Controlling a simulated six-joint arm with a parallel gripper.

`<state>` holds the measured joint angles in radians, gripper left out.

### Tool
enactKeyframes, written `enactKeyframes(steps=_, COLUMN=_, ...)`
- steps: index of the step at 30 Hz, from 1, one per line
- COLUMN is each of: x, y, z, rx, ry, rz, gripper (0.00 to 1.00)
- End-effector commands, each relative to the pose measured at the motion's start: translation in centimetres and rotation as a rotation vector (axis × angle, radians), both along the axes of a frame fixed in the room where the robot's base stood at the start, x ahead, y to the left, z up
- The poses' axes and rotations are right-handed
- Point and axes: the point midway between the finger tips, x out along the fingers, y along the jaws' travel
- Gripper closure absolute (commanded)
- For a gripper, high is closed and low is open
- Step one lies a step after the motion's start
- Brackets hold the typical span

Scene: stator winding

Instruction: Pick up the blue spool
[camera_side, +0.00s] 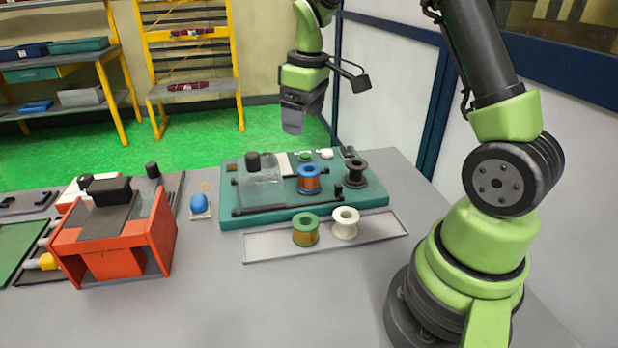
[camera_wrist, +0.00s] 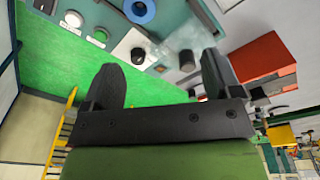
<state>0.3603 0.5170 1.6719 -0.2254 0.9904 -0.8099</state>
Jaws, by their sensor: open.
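The blue spool (camera_side: 309,178) stands upright on the teal base plate (camera_side: 236,213), wound with copper-coloured wire. In the wrist view its round blue top (camera_wrist: 140,10) shows at the upper edge, partly cut off. My gripper (camera_side: 292,127) hangs above and behind the plate in the side view, clear of the spool. Its two dark fingers also show in the wrist view (camera_wrist: 160,80), spread apart with nothing between them.
A dark spool (camera_side: 355,172) stands right of the blue one. A green spool (camera_side: 305,230) and a white spool (camera_side: 345,222) stand on the grey tray (camera_side: 275,245) in front. A clear block (camera_side: 261,188) with a black knob sits left. An orange fixture (camera_side: 160,232) stands farther left.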

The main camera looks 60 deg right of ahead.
Motion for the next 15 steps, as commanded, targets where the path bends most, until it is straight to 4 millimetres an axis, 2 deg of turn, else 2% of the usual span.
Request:
enactKeyframes(steps=1, x=0.4, y=-1.1, z=-1.8, rx=0.002, ry=0.034, rz=0.022, gripper=0.16)
enactKeyframes(steps=6, x=0.8, y=-3.2, z=-5.3, rx=0.003, ry=0.095, rz=0.091, gripper=0.16)
enactKeyframes(steps=15, x=0.8, y=-3.6, z=-9.3, rx=0.006, ry=0.114, rz=0.112, gripper=0.16)
